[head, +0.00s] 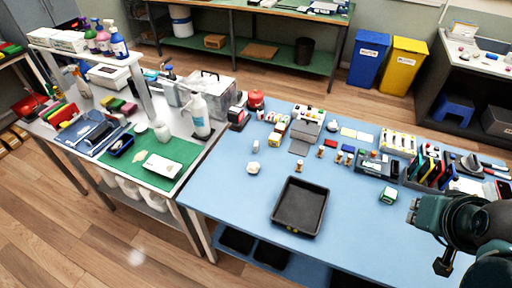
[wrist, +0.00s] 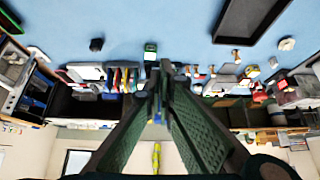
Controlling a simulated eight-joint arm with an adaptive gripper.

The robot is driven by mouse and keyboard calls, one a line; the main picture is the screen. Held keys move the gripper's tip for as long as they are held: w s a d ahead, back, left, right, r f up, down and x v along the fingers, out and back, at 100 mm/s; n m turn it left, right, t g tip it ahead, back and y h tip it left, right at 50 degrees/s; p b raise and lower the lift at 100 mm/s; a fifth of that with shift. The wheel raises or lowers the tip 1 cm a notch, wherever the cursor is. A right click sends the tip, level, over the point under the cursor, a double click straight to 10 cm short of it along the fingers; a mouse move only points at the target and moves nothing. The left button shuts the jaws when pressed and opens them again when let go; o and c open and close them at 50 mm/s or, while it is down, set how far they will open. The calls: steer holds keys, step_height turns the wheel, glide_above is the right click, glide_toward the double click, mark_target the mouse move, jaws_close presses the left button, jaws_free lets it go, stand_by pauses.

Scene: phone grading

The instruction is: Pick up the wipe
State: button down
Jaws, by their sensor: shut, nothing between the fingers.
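A small white crumpled thing (head: 253,168), which looks like the wipe, lies on the blue table left of the black tray. A similar pale lump also shows at the upper right of the wrist view (wrist: 286,44). My gripper (head: 412,211) is over the right part of the blue table, far from the white lump. In the wrist view its fingers (wrist: 160,68) meet at the tips, with nothing between them. A small green and white box (head: 389,195) is near my gripper; it also shows just beyond the fingertips in the wrist view (wrist: 150,51).
The black tray (head: 281,220) lies between my gripper and the white lump. Several small bottles, boxes and racks line the table's back. A green mat (head: 185,154) with a white item lies on the left bench. The blue table's front left (head: 225,195) is clear.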

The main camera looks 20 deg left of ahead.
steer(key=c, duration=3.1)
jaws_free()
steer(key=shift+c, duration=0.2)
steer(key=o, duration=1.3)
steer(key=w+a+r+n+g+y, duration=0.1)
steer(key=w+a+r+n, duration=0.15)
steer(key=w+a, duration=0.35)
steer(key=w+a+r+n+g, duration=0.1)
steer(key=w+a+n, duration=0.25)
steer(key=w, duration=0.35)
steer(key=n+g+h, duration=0.1)
steer(key=n+g, duration=0.4)
steer(key=n, duration=0.9)
glide_above(256, 143)
steer(key=f, duration=1.2)
steer(key=f+p, duration=0.1)
steer(key=f, duration=1.2)
steer(key=shift+s+d+f, duration=0.1)
steer(key=shift+d+f, duration=0.1)
steer(key=shift+f, duration=0.05)
steer(key=shift+a+f, duration=0.25)
